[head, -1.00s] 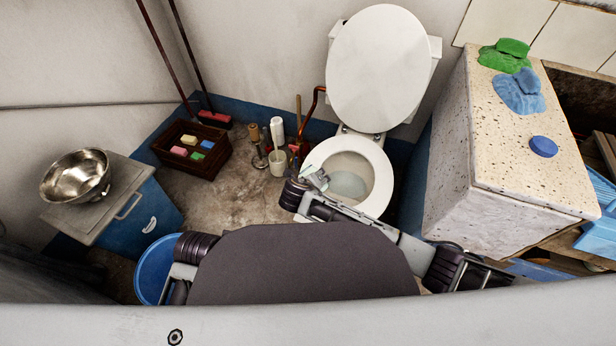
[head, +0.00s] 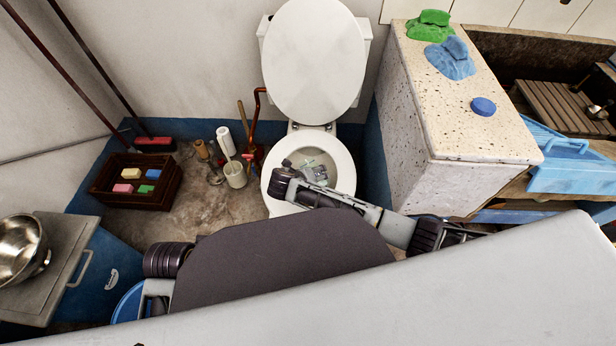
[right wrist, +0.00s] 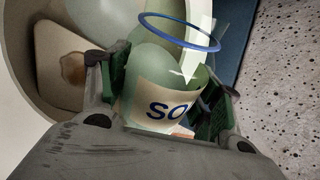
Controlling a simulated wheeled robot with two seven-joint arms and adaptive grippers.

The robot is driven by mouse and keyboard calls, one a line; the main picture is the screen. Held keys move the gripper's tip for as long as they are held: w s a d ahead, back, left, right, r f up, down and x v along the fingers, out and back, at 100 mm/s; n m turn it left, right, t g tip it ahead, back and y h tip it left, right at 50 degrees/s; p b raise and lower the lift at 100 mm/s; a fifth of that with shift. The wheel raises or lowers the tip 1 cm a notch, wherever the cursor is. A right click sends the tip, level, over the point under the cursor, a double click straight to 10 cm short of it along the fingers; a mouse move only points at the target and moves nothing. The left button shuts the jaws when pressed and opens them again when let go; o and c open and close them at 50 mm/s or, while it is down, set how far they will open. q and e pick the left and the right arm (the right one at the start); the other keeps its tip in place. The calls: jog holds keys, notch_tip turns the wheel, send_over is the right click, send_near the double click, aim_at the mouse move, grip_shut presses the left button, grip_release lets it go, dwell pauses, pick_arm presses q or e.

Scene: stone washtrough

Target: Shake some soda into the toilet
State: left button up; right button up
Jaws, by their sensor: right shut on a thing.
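The white toilet stands at the back centre in the head view, its lid (head: 313,60) up and its bowl rim (head: 345,180) open. My right gripper (head: 312,170) is over the bowl. In the right wrist view it is shut on the soda container (right wrist: 160,105), a pale green, rounded vessel with a cream label showing "SO". Green finger pads hold it from both sides. A blue ring (right wrist: 180,45) and a white arrow-like shape show by its top. I cannot tell whether any soda is coming out. My left gripper is not in view.
A speckled stone block (head: 440,110) stands close right of the toilet, with green and blue cloths and a blue disc (head: 483,106) on top. Left of the toilet are a white cup (head: 235,176), brushes and a brown crate (head: 150,200) of soaps. A metal bowl (head: 20,250) is at far left.

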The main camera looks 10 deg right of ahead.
jog(key=shift+s+d+r+m+g, duration=0.2)
jog(key=shift+d+r+m+g, duration=0.05)
jog(key=shift+d+m+g, duration=0.15)
jog(key=shift+s+d+r+m+g+h, duration=0.15)
jog(key=shift+s+m+g+h, duration=0.1)
jog(key=shift+m+g+h, duration=0.15)
dwell(1.6)
